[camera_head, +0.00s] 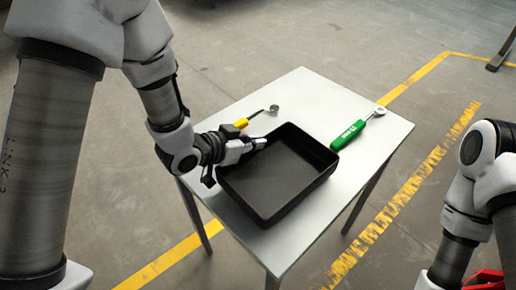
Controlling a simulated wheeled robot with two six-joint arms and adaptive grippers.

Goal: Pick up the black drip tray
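The black drip tray (262,215) is a shallow rectangular pan that lies flat on a small light-coloured table (352,104). My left gripper (260,143) reaches in from the left and is at the tray's far-left rim, with its fingers pointing right. It overlaps the rim in the picture; I cannot tell whether it touches or grips it. The fingers are small and dark, and their gap is not clear. My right arm shows at the right edge, but its gripper is out of the picture.
A green-handled tool (350,133) lies on the table right of the tray. A yellow-handled tool (242,123) with a round metal end lies behind my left gripper. The table's near-right side is clear. Yellow lines (418,75) mark the grey floor.

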